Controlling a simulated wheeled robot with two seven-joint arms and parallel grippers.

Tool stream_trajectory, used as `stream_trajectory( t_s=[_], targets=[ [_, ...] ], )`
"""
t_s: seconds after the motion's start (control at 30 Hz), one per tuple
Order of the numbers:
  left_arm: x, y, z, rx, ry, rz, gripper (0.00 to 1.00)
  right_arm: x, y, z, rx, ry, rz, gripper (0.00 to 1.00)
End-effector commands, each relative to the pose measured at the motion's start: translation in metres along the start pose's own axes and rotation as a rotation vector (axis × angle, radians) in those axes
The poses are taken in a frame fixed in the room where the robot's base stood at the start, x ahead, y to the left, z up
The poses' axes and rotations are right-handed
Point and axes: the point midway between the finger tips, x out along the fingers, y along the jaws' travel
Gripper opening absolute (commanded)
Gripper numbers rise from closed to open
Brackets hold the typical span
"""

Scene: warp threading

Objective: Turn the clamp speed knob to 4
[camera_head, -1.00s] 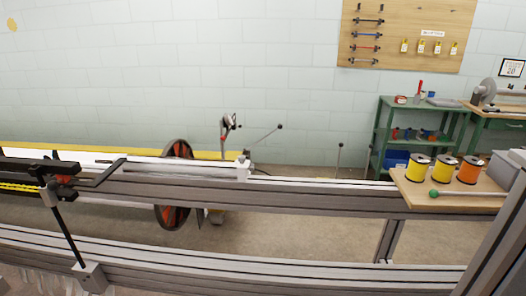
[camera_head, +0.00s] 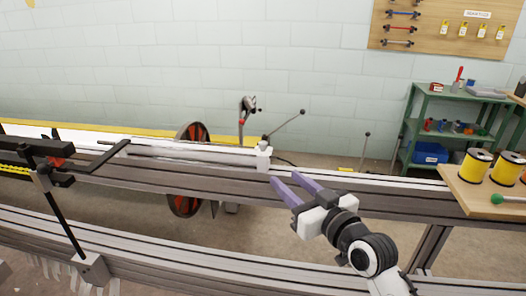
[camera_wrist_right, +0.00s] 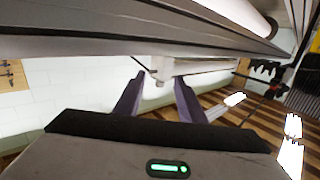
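I cannot make out a clamp speed knob or any dial numbers in either view. A small dark device with a red part (camera_head: 248,108) stands behind the rail, near a lever with a black ball end (camera_head: 302,112). A white block (camera_head: 264,155) sits on the rail at the end of a light bar. My right gripper (camera_head: 286,180) has purple fingers spread apart and empty, in front of the rail, just right of and below the block. In the right wrist view the open fingers (camera_wrist_right: 158,88) show with a pale block between them in the background. My left gripper is not in view.
Long grey metal rails (camera_head: 140,235) cross the view. A red and black wheel (camera_head: 190,150) stands behind them. Black loom parts (camera_head: 40,160) are at the left. A wooden board (camera_head: 480,190) with yellow spools (camera_head: 474,166) is at the right. A green shelf (camera_head: 440,100) stands behind.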

Motion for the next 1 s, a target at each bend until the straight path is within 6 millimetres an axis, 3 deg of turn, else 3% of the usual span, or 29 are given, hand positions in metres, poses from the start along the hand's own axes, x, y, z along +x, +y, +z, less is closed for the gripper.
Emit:
stream_trajectory(
  t_s=[0.1, 0.2, 0.37, 0.7, 1.0],
  targets=[
    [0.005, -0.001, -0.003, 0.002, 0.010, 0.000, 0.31, 0.011, -0.003, -0.031, -0.022, 0.049, -0.023, 0.37],
    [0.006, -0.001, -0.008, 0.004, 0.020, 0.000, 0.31, 0.015, -0.004, -0.043, -0.029, 0.065, -0.032, 0.37],
    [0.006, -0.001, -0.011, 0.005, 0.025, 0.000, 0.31, 0.031, -0.005, -0.047, -0.028, 0.069, -0.033, 0.37],
    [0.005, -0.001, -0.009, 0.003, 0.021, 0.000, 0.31, 0.089, -0.007, -0.050, -0.029, 0.067, -0.034, 0.37],
    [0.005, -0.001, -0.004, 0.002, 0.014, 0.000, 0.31, 0.114, -0.008, -0.051, -0.029, 0.068, -0.033, 0.37]
  ],
)
